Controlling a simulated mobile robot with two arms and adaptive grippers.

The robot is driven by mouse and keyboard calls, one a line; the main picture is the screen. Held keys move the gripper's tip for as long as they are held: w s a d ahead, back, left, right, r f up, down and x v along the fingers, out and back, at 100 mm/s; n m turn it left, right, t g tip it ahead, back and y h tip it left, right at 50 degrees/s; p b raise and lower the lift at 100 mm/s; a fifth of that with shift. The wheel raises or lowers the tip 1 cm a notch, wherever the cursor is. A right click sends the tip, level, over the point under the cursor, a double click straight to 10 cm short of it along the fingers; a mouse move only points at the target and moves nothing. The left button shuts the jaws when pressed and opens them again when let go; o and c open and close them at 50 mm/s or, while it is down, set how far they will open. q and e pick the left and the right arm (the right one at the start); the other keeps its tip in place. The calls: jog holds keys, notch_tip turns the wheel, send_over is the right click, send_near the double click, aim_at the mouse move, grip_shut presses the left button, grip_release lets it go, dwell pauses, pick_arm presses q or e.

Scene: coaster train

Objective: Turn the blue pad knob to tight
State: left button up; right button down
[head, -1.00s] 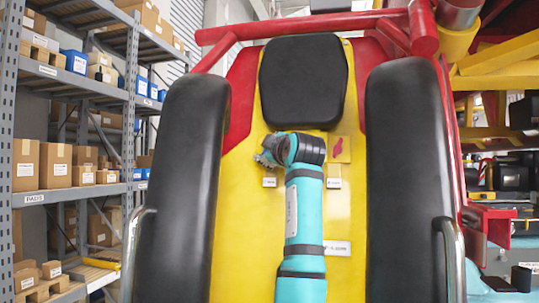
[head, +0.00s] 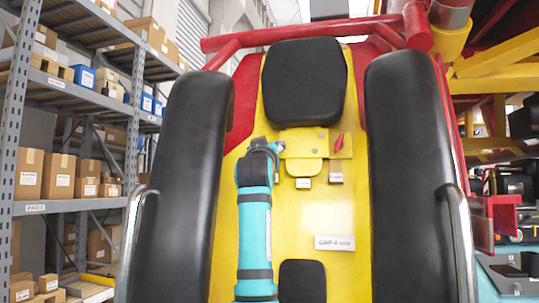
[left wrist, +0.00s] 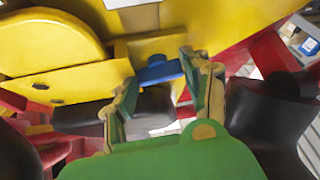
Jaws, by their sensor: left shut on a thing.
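The blue pad knob (left wrist: 157,72) has a bar-shaped grip and shows in the left wrist view, under a yellow housing. My left gripper (left wrist: 158,80) has one finger at each end of the bar and is shut on it. In the head view my left gripper (head: 272,148) is at the left edge of a yellow plate (head: 303,146) on the seat back, and the blue knob is hidden there. Tight or loose marks cannot be read. My right gripper is not in view.
A red pointer-shaped knob (head: 338,142) sits to the right on the plate. Black side bolsters (head: 180,190) and (head: 408,160) flank the seat back, with a black headrest (head: 305,82) above and a small black pad (head: 302,281) below. Shelves with boxes (head: 60,175) stand left.

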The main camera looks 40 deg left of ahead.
pick_arm(q)
jog(key=shift+a+f+m+t+h, duration=0.1)
jog(key=shift+m+t+h, duration=0.25)
jog(key=shift+m+h, duration=0.4)
jog(key=shift+a+f+m+t+h, duration=0.1)
jog(key=shift+m+t+h, duration=0.3)
jog(key=shift+m, duration=0.65)
jog(key=shift+d, duration=0.1)
jog(key=o, duration=0.8)
jog(key=shift+o, duration=0.4)
jog(key=shift+r, duration=0.1)
jog(key=shift+s, duration=0.1)
jog(key=v, duration=1.2)
